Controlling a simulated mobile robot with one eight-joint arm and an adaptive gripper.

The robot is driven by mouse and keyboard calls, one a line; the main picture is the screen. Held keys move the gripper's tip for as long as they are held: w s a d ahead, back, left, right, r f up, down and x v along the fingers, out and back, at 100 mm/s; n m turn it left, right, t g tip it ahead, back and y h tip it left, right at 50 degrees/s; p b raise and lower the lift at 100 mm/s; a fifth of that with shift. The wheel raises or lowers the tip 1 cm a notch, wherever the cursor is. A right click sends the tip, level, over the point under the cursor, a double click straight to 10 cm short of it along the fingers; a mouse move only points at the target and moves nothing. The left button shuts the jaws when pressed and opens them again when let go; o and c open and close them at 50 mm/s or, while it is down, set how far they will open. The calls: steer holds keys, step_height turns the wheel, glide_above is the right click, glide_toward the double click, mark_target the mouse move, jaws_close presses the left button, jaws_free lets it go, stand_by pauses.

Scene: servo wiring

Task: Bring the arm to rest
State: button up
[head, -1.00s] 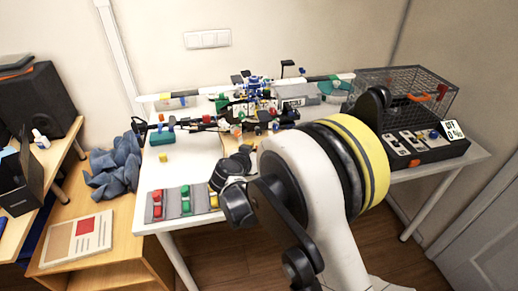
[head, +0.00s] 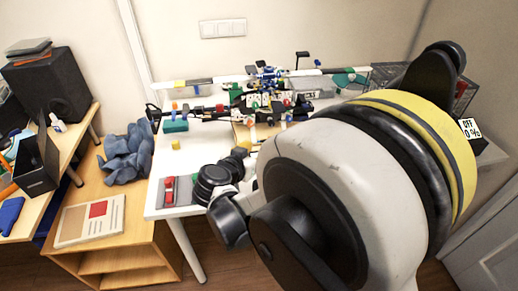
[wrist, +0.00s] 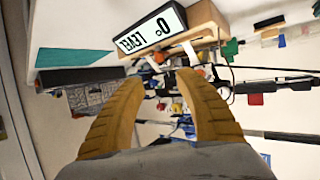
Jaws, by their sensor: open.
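My gripper (wrist: 160,105) shows in the wrist view as two yellow fingers, spread apart with nothing between them. The wrist view is upside down, with the white table and a display reading 0° LEVEL (wrist: 150,30) beyond the fingers. In the head view my large white, black and yellow arm covers the right half of the picture. The gripper's fingers are hidden there behind the arm. A drone-like assembly (head: 268,95) with blue, green and red parts stands on the white table (head: 190,148).
A grey tray with a red block (head: 169,190) lies at the table's front left. A yellow block (head: 175,145) and a green block (head: 176,126) lie behind it. Blue cloth (head: 127,152) and a booklet (head: 90,218) lie on the wooden desk. My arm partly hides a wire cage (head: 385,75).

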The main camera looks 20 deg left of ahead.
steer(key=d+r+g+h, duration=0.15)
steer(key=d+r, duration=0.25)
steer(key=d, duration=0.8)
steer(key=d+r+g, duration=0.3)
steer(key=d+r, duration=0.1)
steer(key=d, duration=0.8)
steer(key=s+d+g+y, duration=0.1)
steer(key=s+d+y, duration=0.1)
steer(key=s+d, duration=1.5)
steer(key=shift+s+d+r+n+g, duration=0.2)
steer(key=shift+s+d+n+g, duration=0.15)
steer(key=shift+s, duration=0.75)
